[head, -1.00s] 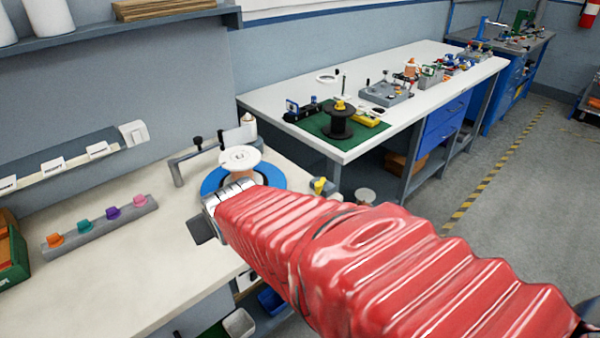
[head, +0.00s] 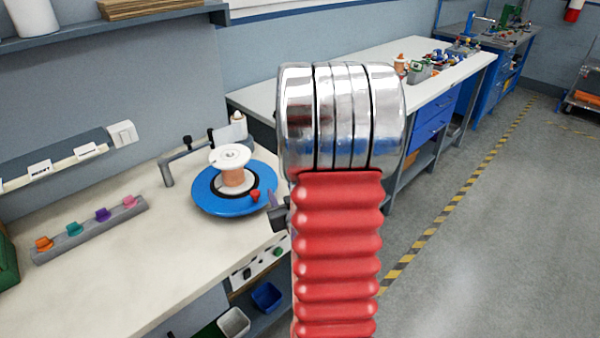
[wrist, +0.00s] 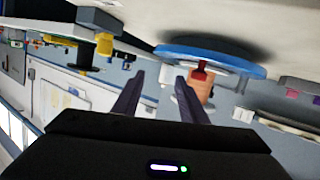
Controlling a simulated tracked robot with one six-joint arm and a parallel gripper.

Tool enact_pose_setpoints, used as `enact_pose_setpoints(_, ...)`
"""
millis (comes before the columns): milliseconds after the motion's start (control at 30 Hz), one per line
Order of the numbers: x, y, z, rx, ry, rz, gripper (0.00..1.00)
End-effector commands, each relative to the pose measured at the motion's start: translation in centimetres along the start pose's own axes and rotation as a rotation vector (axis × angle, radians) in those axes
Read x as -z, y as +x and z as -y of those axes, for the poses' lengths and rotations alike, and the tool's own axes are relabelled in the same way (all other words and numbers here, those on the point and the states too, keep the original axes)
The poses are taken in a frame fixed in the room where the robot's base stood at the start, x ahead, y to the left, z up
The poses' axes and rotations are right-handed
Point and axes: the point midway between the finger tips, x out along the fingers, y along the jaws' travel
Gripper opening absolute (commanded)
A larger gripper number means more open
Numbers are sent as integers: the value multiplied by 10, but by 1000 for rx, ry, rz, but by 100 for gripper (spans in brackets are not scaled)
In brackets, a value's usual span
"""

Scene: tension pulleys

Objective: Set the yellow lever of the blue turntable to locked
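The blue turntable (head: 218,203) lies on the near pale bench, carrying a spool (head: 235,178) with a white top and copper-coloured winding. A red knob (head: 255,196) stands on its rim. In the wrist view the picture is turned over; the turntable (wrist: 205,49) and red knob (wrist: 200,72) show at upper right. A small yellow part (wrist: 105,43), perhaps the lever, is left of the turntable; its setting cannot be told. It is hidden behind my arm in the head view. My gripper (wrist: 158,85) is open and empty, its fingers apart, near the turntable's front right side.
A grey angled bracket (head: 180,158) stands behind the turntable. A grey rail (head: 90,229) with several coloured knobs lies to the left. Bins (head: 234,322) sit below the bench. A second bench (head: 440,80) with parts is behind my arm.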

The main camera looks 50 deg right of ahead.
Motion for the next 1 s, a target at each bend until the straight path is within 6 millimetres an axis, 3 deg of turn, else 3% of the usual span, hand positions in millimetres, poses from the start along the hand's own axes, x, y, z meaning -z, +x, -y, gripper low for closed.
enact_pose_setpoints(200,-29,-8,-46,-63,57,-110,39)
enact_pose_setpoints(433,-48,-27,-80,-120,107,-223,39)
enact_pose_setpoints(1000,-49,-33,-87,-133,118,-260,39)
